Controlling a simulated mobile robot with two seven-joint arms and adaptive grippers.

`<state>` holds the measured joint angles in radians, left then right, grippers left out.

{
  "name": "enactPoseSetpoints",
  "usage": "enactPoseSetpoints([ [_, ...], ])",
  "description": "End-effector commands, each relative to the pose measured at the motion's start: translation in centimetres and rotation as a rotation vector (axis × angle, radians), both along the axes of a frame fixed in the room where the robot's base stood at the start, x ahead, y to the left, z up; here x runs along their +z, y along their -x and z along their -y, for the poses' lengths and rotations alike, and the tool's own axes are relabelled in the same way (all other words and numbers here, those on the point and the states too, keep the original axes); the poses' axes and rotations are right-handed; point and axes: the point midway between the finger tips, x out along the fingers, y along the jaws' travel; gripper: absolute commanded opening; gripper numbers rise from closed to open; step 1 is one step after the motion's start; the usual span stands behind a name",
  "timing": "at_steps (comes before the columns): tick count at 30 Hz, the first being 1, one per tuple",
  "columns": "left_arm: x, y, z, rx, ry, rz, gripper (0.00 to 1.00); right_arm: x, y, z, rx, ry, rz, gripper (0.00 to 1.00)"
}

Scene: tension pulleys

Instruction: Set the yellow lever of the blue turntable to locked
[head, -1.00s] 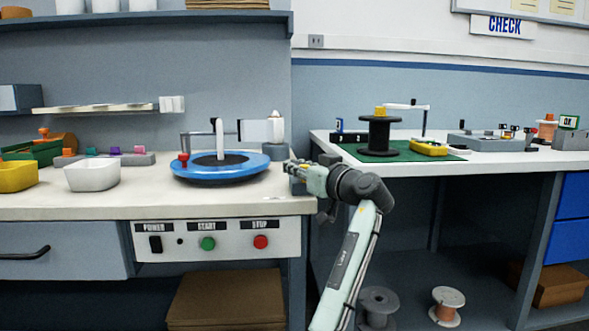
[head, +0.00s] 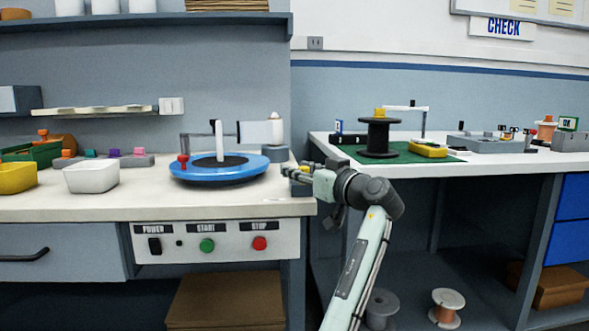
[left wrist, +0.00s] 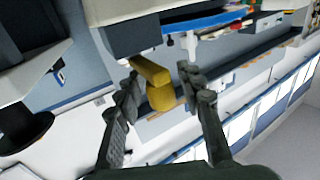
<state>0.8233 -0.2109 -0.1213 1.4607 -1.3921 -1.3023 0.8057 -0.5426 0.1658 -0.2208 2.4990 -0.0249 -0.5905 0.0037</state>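The blue turntable (head: 205,174) lies on the left bench near its right end. It also shows upside down at the top of the left wrist view (left wrist: 205,20). The yellow lever (left wrist: 158,90) shows between the fingers in the left wrist view; in the head view it is small and mostly hidden by the gripper. My left gripper (head: 292,171) is at the bench's right end, right of the turntable. Its two fingers (left wrist: 161,84) are apart, one on each side of the lever. I cannot tell whether they touch it. My right gripper is not in view.
A white bin (head: 92,177) and a yellow bin (head: 16,177) stand left of the turntable. A button panel (head: 216,240) is on the bench front. A second bench, right of a gap, carries a black spool (head: 379,137) on a green mat (head: 345,146).

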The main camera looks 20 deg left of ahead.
Motion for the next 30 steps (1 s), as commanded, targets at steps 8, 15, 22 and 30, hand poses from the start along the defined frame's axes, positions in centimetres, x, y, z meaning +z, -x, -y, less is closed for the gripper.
enactPoseSetpoints([
  [8,-0.1,3.2,5.2,-0.003,0.002,0.000,0.38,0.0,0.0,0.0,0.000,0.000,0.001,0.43],
  [15,-0.1,4.9,8.0,-0.001,0.002,-0.001,0.38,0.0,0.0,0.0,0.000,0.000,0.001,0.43],
  [22,0.0,5.3,8.5,0.001,0.001,-0.001,0.38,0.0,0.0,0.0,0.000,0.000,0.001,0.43],
  [30,0.0,5.3,8.5,0.000,0.001,-0.001,0.38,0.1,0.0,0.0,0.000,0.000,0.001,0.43],
])
